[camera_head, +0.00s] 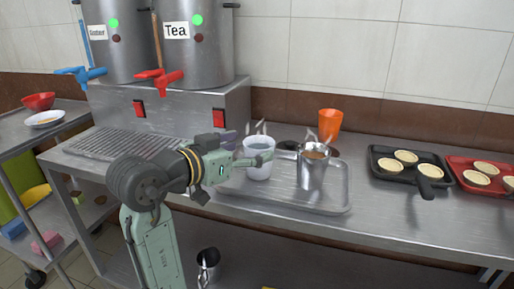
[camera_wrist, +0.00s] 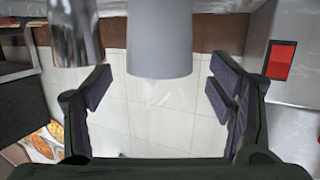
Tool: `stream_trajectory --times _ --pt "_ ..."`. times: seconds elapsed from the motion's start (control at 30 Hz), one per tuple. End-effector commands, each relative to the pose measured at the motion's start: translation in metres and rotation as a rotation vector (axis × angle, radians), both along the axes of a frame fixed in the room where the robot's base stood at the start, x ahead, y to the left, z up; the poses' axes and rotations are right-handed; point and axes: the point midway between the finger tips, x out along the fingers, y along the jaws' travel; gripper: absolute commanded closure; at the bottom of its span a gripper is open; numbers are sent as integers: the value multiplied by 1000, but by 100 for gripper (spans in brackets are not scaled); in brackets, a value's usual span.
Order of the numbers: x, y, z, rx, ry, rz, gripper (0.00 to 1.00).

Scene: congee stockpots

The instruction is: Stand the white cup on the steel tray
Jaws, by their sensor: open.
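The white cup (camera_head: 258,160) stands upright on the left part of the steel tray (camera_head: 330,203) in the head view, with steam above it and liquid inside. In the wrist view the white cup (camera_wrist: 160,38) is a pale cylinder at top middle, lined up with the gap between my fingers. My gripper (camera_head: 232,155) is just left of the cup, pointing at it. Its fingers (camera_wrist: 160,90) are spread wide in the wrist view, and neither visibly touches the cup. Part of the tray's left end is hidden behind my gripper.
A steaming steel cup (camera_head: 312,166) stands on the tray right of the white cup; it also shows in the wrist view (camera_wrist: 76,35). An orange cup (camera_head: 330,124) is behind. Dark (camera_head: 385,172) and red (camera_head: 462,165) trays of tarts lie right. Urns (camera_head: 195,50) stand back left.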

Motion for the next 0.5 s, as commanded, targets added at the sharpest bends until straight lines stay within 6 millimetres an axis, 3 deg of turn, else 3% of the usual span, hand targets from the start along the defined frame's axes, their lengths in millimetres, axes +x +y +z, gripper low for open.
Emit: stream_trajectory --times 0.23,0.5 --pt "-39 33 10 1 -2 3 24" --pt "-58 49 15 1 -1 1 24"
